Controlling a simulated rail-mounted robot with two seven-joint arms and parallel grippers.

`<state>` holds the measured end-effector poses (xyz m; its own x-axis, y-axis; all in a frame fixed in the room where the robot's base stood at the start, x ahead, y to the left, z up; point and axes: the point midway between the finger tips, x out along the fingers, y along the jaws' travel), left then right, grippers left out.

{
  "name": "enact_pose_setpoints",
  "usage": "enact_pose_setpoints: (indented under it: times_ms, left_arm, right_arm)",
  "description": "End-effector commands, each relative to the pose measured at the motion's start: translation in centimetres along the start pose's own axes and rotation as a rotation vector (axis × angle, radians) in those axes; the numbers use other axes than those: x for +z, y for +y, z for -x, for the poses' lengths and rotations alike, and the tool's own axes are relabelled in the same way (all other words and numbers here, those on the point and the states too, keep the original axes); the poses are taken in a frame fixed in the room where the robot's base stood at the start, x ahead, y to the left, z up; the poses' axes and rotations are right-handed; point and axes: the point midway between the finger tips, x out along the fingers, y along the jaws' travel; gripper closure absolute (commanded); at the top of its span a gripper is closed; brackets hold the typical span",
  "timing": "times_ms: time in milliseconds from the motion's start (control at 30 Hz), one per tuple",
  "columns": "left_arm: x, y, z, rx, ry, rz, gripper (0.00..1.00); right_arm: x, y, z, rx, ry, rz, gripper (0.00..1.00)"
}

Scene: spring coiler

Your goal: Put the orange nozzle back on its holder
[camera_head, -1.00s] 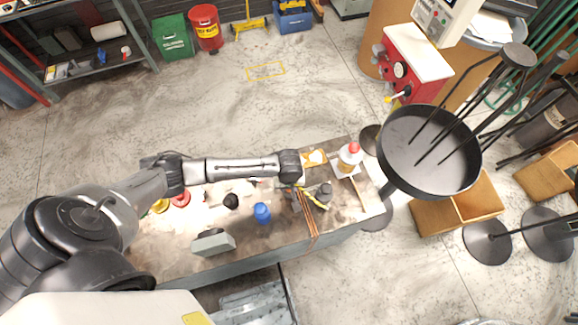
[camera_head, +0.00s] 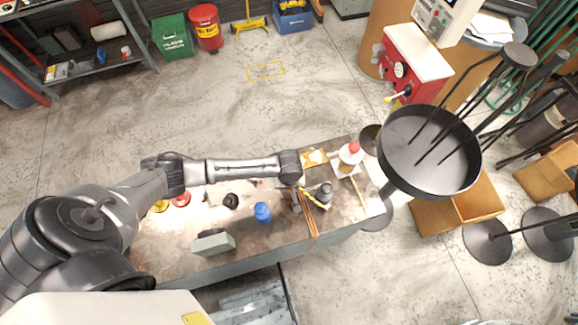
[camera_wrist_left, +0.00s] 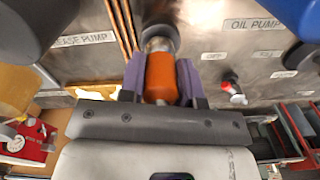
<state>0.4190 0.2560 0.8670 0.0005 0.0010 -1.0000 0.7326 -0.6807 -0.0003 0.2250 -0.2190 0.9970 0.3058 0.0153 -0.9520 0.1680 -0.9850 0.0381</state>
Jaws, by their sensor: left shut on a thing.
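The orange nozzle (camera_wrist_left: 160,76) shows in the left wrist view, between the two purple-grey fingers of my left gripper (camera_wrist_left: 162,80). The gripper is shut on it. A metal collar (camera_wrist_left: 158,44) and a dark round part sit at the nozzle's far end. I cannot tell whether that dark part is the holder or whether the nozzle touches it. In the head view my left gripper (camera_head: 297,196) is low over the right part of the workbench (camera_head: 180,250), and the nozzle is hidden or too small to make out. My right gripper is not in view.
Copper rods (camera_head: 312,222) lie across the bench beside the gripper. A dark grey container (camera_head: 325,192), a white bottle with a red cap (camera_head: 350,156) and a blue container (camera_head: 262,212) stand close by. A large dark round pan (camera_head: 425,165) is at the right.

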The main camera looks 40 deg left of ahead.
Motion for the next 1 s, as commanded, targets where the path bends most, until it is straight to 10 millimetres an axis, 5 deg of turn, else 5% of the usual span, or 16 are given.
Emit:
enact_pose_setpoints:
  times_ms: [533,567,867,1000]
  left_arm:
    - [-0.01,0.02,-0.63,0.001,0.0,0.0,1.0]
    - [-0.01,0.02,-0.64,0.001,0.0,0.0,0.68]
    - [-0.01,0.01,-0.62,0.0,0.0,0.0,0.39]
    - [-0.01,0.01,-0.62,0.0,0.0,0.0,0.39]
  right_arm:
    - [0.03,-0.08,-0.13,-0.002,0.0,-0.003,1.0]
    - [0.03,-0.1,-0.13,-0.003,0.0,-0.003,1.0]
    - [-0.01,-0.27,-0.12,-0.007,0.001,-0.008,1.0]
    - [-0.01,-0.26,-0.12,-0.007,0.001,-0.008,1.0]
